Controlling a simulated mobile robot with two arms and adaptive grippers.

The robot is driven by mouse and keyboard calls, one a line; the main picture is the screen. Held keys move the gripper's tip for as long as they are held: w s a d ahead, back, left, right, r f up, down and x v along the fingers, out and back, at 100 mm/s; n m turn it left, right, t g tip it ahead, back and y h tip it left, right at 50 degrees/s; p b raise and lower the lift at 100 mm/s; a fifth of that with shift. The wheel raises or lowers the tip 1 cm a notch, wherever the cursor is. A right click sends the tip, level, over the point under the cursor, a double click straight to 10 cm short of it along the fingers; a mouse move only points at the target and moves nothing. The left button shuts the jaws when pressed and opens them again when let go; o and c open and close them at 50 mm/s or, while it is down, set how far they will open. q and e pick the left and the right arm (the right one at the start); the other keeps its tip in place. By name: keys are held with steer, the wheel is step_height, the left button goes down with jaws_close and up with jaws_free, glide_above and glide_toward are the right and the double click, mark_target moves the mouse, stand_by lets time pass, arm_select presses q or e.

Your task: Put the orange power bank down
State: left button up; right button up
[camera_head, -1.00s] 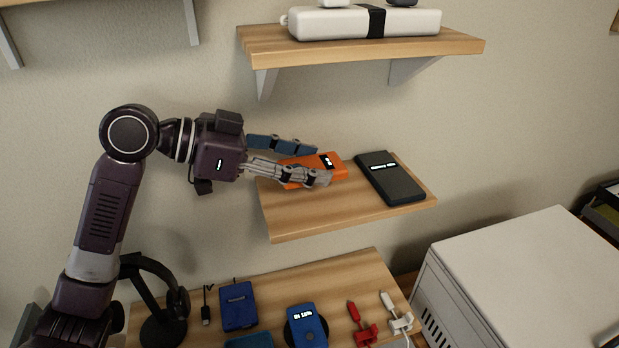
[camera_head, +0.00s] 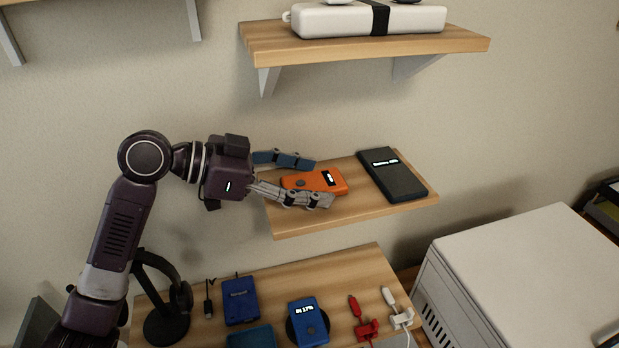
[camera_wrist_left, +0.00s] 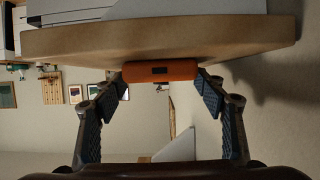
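A strip of wood shows between the blue finger and the bank. In the left wrist view the bank (camera_wrist_left: 160,72) sits between the two spread fingers (camera_wrist_left: 161,92), against the shelf (camera_wrist_left: 70,42). My right gripper is not in view.
A black power bank (camera_head: 391,175) lies to the right on the same shelf. An upper shelf (camera_head: 270,42) holds a white power strip (camera_head: 345,22). Below are a desk shelf (camera_head: 265,285) with blue devices, cables and a headphone stand (camera_head: 165,325), and a white box (camera_head: 525,265).

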arm_select(q)
steer(key=shift+a+r, duration=0.1)
steer(key=shift+a, duration=0.15)
steer(key=b+v, duration=0.3)
steer(key=v, duration=0.8)
steer(key=shift+a+r, duration=0.2)
steer(key=shift+r, duration=0.05)
steer(key=shift+s+r, duration=0.1)
